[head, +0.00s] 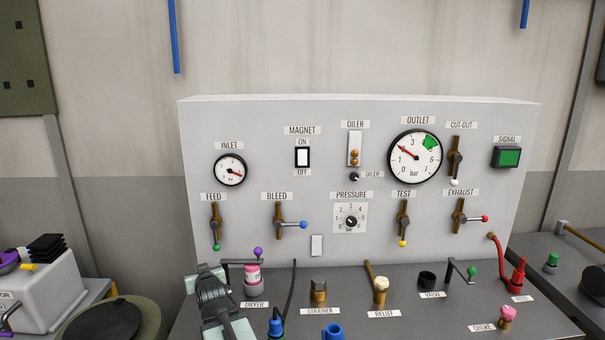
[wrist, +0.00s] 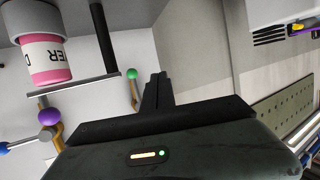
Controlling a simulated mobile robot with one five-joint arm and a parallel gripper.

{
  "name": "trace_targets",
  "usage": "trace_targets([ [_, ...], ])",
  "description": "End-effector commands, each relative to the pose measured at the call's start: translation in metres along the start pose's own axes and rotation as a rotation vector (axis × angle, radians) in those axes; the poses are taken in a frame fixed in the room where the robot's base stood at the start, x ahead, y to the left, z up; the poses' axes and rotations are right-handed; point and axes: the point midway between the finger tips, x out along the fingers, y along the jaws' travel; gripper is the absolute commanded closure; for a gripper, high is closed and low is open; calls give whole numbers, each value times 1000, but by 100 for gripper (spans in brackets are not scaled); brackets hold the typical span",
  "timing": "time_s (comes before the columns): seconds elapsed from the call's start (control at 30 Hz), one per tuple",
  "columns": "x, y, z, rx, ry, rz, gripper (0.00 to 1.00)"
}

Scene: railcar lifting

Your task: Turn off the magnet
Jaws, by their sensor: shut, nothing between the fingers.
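The magnet switch (head: 302,157) is a small white rocker in a black frame on the upright panel. The label ON is above it and OFF below it. I cannot tell which way the rocker is tipped. The magnet switch is not visible in the wrist view.
The pink dryer (head: 252,274) with its purple-knobbed lever (head: 257,252) stands beside my gripper. The green-tipped feed lever (head: 216,230) and blue-tipped bleed lever (head: 290,224) stick out below the switch. The inlet gauge (head: 229,170) is left of it. Space before the switch looks clear.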

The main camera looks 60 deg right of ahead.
Motion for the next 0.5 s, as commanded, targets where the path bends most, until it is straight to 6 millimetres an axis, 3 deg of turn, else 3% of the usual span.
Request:
trace_targets([
  [0.03,-5,57,-33,20,128,72,100],
  [0.1,-24,128,-77,28,319,166,100],
  [0.2,-68,213,-125,12,557,285,100],
  [0.33,-125,282,-160,-29,775,394,100],
  [0.4,-146,300,-170,-48,845,427,100],
  [0.5,-162,312,-176,-62,894,448,100],
])
